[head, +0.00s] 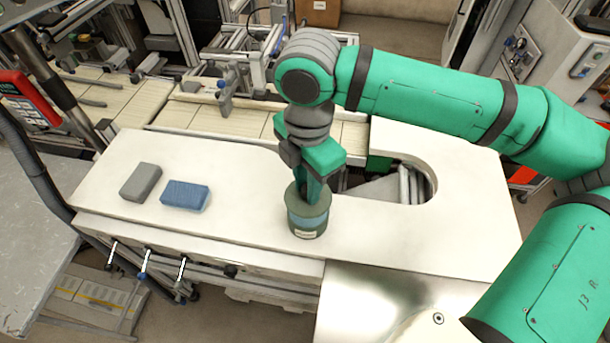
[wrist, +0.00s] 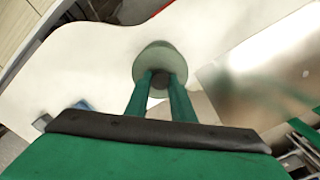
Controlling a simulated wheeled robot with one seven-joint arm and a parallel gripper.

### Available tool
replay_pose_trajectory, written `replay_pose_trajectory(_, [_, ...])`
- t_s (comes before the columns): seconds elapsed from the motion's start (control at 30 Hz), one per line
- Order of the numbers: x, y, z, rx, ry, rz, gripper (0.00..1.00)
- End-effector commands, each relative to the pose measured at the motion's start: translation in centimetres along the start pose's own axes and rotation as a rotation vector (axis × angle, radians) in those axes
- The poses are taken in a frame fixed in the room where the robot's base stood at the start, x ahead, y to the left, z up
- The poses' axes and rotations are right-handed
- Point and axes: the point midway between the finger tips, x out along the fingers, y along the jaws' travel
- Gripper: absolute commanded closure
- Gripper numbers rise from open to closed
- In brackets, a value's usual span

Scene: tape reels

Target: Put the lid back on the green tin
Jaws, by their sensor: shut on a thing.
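The green tin (head: 308,224) stands upright on the white worktop, with a blue band and a small pale label low on its side. Its round grey-green lid (head: 297,199) is at the tin's top, roughly level and in line with it; I cannot tell whether it is fully seated. My gripper (head: 313,190) points down over the tin and is shut on the lid's dark knob. In the wrist view the lid (wrist: 160,54) shows as a disc beyond my gripper (wrist: 160,82), with the knob between the fingertips. The lid hides most of the tin there.
A grey block (head: 141,182) and a blue sponge-like block (head: 185,195) lie on the worktop (head: 245,170) to the left. A rounded cutout (head: 415,190) opens to the right of the tin. A metal plate (head: 375,300) is at the front right. Worktop between sponge and tin is clear.

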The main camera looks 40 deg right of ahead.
Motion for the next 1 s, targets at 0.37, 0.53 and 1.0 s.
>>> replay_pose_trajectory(0.37, [3.2, 0.0, -0.1, -0.003, 0.002, -0.001, 1.00])
replay_pose_trajectory(0.53, [4.1, 0.1, -0.2, -0.005, 0.001, 0.000, 1.00])
replay_pose_trajectory(1.0, [4.5, 0.1, -0.2, -0.005, 0.000, 0.000, 1.00])
